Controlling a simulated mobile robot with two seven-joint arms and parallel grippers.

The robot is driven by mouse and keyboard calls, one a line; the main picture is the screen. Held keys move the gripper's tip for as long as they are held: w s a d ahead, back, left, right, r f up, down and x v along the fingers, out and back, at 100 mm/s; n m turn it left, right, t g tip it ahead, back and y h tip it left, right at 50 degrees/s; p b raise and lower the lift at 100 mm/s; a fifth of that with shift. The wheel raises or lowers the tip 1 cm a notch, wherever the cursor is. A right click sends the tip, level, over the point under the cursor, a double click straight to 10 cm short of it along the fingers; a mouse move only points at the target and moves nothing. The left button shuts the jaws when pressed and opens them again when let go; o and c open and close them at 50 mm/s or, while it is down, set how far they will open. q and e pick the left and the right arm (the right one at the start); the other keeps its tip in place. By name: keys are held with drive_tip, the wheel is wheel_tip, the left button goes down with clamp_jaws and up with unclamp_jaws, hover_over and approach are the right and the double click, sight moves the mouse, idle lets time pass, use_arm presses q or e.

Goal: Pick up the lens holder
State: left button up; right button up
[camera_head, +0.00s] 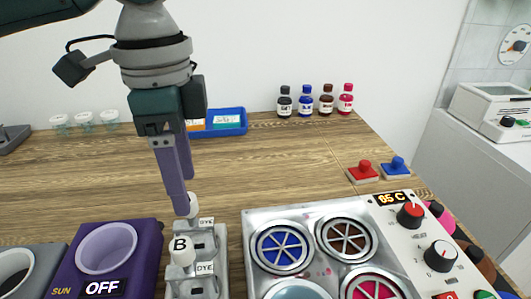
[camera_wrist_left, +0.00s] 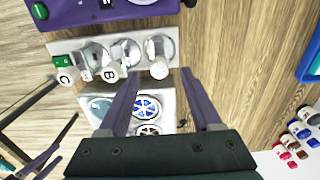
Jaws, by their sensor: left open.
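A grey metal rack (camera_head: 206,274) with "DYE" labels holds white-knobbed pieces; these look like the lens holders, but I cannot be sure. The far white knob (camera_head: 194,201) is partly hidden by my left finger. A nearer knob is marked B (camera_head: 182,250); a knob marked C (camera_wrist_left: 68,76) shows in the left wrist view. My left gripper (camera_head: 186,211) points down at the far knob. In the left wrist view, my left gripper (camera_wrist_left: 159,76) is open, and the unmarked knob (camera_wrist_left: 158,68) appears between its fingertips. Contact cannot be told. Part of my right gripper seems to show at that view's lower left.
A purple device (camera_head: 137,262) reading OFF stands left of the rack. A silver unit (camera_head: 317,210) with round fan-like covers and a control panel (camera_head: 430,240) stands right.

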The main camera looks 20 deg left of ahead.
sight(194, 226)
use_arm(q)
wheel_tip(194, 226, down, 5)
drive_tip(key=shift+s+f, duration=0.1)
drive_tip(key=shift+f, duration=0.1)
drive_tip(key=shift+c, duration=0.3)
clamp_jaws()
idle(1.1)
